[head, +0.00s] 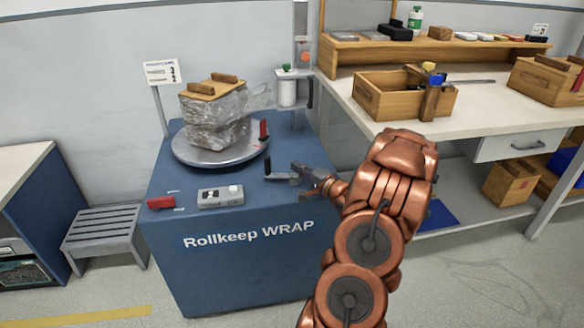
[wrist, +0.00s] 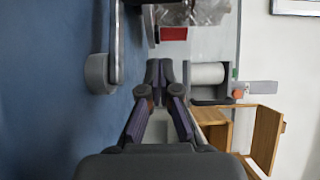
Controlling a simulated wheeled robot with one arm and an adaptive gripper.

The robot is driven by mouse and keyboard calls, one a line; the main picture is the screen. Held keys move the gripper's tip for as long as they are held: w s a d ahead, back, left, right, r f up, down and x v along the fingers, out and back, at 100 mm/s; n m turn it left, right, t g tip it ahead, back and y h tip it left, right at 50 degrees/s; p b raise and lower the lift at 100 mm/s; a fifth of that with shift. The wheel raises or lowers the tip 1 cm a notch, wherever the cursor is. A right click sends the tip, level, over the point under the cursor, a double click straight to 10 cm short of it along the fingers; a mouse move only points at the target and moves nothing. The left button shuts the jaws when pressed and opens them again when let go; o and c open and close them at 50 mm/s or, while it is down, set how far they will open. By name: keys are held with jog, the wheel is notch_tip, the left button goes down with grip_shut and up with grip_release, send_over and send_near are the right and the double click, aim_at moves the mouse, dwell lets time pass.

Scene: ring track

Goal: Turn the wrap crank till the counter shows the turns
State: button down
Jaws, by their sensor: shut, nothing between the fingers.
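The blue wrap stand (head: 250,275), lettered "Rollkeep WRAP", carries a grey turntable (head: 190,156) with a film-wrapped load (head: 215,118) on it. A dark crank (head: 283,176) with an upright handle sits on the stand's right part; its grey arm (wrist: 116,45) shows at the left in the wrist view. A grey box (head: 220,197), which may be the counter, lies at the front of the top; its figures are too small to read. My gripper (head: 300,172) is shut and empty, just right of the crank; its fingertips (wrist: 160,72) meet in the wrist view, apart from the crank arm.
A red block (head: 161,202) lies at the stand's front left, and a red upright piece (head: 264,131) stands at the turntable's edge. A film roll (head: 287,92) stands behind. A workbench (head: 385,129) with wooden boxes is at the right, a grey step stool (head: 103,232) at the left.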

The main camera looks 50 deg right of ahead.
jog(key=w, duration=0.5)
jog(key=w+d+b, duration=0.1)
jog(key=w, duration=0.2)
jog(key=shift+s+a+b, duration=0.25)
jog(key=shift+a+b, duration=0.05)
jog(key=shift+a, duration=0.7)
jog(key=shift+s+a+b, duration=0.25)
jog(key=shift+a+b, duration=0.05)
jog(key=shift+a, duration=0.7)
